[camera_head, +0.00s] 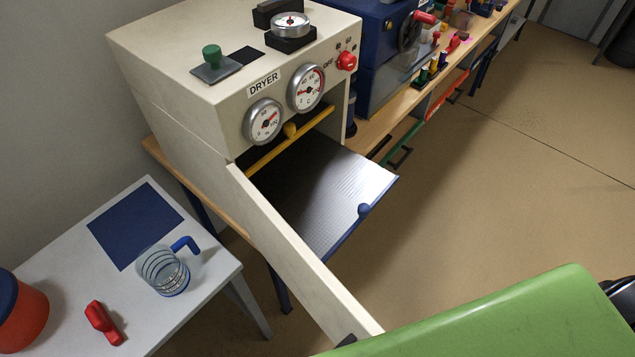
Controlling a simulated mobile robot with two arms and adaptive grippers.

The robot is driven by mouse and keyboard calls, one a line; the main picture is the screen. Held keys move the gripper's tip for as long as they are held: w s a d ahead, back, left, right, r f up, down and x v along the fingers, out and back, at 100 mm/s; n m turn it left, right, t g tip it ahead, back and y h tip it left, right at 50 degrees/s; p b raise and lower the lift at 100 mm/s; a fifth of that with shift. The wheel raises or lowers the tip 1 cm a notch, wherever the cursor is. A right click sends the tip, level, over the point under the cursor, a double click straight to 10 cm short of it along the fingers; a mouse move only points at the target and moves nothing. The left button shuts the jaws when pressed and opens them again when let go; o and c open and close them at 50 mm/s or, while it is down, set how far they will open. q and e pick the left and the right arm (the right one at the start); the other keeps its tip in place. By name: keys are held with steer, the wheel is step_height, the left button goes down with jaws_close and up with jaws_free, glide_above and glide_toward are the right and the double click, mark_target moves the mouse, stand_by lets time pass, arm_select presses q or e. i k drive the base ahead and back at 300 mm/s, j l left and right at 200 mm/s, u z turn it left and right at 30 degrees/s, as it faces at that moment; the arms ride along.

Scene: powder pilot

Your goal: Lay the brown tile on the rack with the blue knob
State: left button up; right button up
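The rack with the blue knob is a grey, finely patterned metal shelf (330,195) with a blue front edge, sticking out of the beige dryer (190,95). Its blue knob (364,210) sits on that edge. The visible part of the rack is bare. Its back part is in shadow inside the dryer, and its left part is hidden by the open door. Above it is a yellow bar (262,158) with a yellow knob (290,130). I see no brown tile. Neither gripper can be made out in this view.
The dryer's open door (285,245) juts towards me. A large green surface (500,325) fills the lower right; I cannot tell what it is. The white table (65,250) holds a blue mat (135,222), a glass jug (163,272) and a red object (103,322).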

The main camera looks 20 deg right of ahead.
mark_target(463, 36)
steer(key=z, duration=1.35)
